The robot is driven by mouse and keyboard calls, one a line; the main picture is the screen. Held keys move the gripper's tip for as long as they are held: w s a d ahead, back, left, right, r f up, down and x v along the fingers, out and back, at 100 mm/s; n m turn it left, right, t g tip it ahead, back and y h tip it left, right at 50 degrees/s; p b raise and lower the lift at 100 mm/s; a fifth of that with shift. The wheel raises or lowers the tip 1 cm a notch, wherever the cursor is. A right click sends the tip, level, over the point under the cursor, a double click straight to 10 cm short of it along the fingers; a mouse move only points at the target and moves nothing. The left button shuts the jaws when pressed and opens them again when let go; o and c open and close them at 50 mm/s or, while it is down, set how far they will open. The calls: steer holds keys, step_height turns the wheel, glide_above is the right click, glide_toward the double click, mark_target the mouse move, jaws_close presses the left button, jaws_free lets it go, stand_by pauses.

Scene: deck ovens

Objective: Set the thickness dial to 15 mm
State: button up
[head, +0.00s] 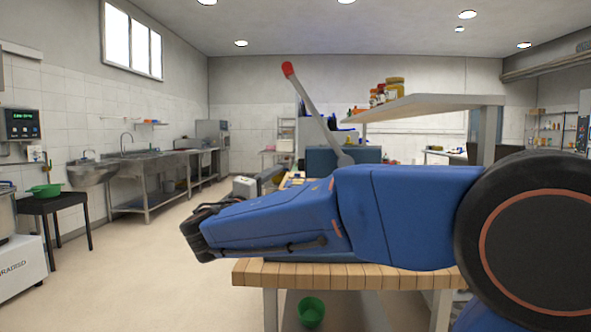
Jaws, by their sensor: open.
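No thickness dial or scale can be made out in the head view. A grey lever with a red tip (317,110) slants up behind my arm; I cannot tell what it belongs to. My gripper (198,226) is at the left end of my blue arm, dark and open, with nothing seen in it. It hangs left of the wooden-topped table (300,275), above the open floor. My arm hides much of the table top and whatever stands behind it.
A green bowl (311,311) is under the table. A raised shelf (425,105) with jars (394,88) stands behind my arm. At the left are a black stand (62,204) with a green pan, a control box (22,124) and steel sinks. The floor at left-centre is clear.

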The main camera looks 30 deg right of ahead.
mark_target(301, 165)
steer(key=x, duration=1.3)
steer(key=shift+s, duration=0.1)
steer(key=c, duration=1.1)
steer(key=shift+o, duration=0.2)
